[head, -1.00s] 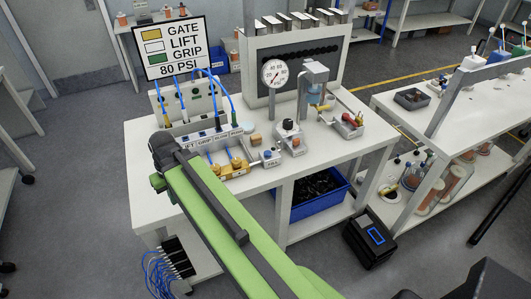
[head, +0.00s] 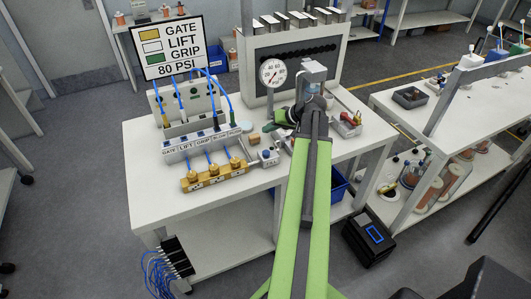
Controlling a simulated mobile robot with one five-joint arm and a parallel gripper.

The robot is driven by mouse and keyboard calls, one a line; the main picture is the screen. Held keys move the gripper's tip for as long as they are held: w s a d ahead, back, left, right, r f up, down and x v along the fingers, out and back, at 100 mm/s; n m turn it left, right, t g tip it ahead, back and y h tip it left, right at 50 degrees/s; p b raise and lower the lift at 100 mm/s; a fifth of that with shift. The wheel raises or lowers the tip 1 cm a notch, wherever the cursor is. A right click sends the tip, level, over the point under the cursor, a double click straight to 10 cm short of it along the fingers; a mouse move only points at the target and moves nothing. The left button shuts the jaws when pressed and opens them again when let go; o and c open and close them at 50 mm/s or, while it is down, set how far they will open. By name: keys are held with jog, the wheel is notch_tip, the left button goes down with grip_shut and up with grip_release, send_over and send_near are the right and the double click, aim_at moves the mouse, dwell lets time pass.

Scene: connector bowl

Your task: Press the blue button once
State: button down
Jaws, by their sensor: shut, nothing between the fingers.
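A small blue button (head: 266,154) sits on a grey box labelled FILL (head: 269,163), near the front edge of the white workbench (head: 215,198). My gripper (head: 307,101) is at the far end of my green arm, to the right of and beyond the blue button, in front of the grey press stand. It is apart from the button. The gripper is shut and empty, though its fingertips are mostly hidden by the arm.
A row of brass fittings (head: 210,177) and a labelled port block (head: 190,150) stand left of the button. A pressure gauge (head: 273,73) and press stand (head: 313,73) are behind. A sign (head: 173,45) reads 80 PSI. A small tray (head: 347,125) lies right of my arm.

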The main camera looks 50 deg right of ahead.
aim_at(268, 153)
jog(key=shift+f, duration=0.1)
notch_tip(268, 153, down, 9)
jog(key=b, duration=0.9)
dwell(1.4)
jog(key=shift+f+b, duration=0.25)
jog(key=shift+b, duration=0.05)
jog(key=shift+f+b, duration=0.55)
dwell(0.8)
jog(key=shift+r, duration=0.15)
jog(key=shift+r+p, duration=0.8)
jog(key=shift+p, duration=0.15)
